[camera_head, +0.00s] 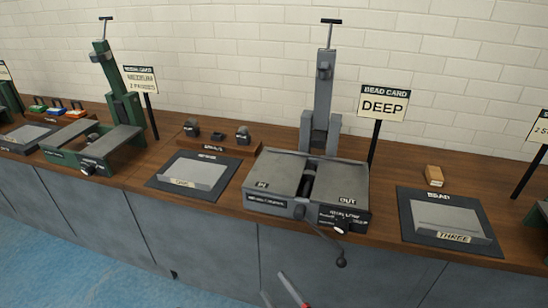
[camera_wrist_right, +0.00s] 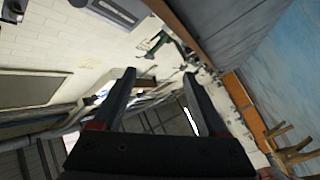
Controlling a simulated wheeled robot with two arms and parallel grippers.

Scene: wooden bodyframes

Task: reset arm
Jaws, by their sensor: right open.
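My right gripper (camera_head: 273,285) shows only in small part at the bottom edge of the head view, in front of the grey bench front and below the bench top. In the right wrist view my right gripper (camera_wrist_right: 158,73) has its two dark fingers spread wide apart, with nothing between them. It is open and empty, and touches nothing that I can see. My left gripper is in neither view.
A grey machine (camera_head: 321,178) with a front crank stands on the wooden bench, beside a DEEP card (camera_head: 383,104). A green machine (camera_head: 95,146) stands left. Dark mats (camera_head: 160,181) and (camera_head: 408,220) flank the grey machine. A small wooden block (camera_head: 434,176) lies right.

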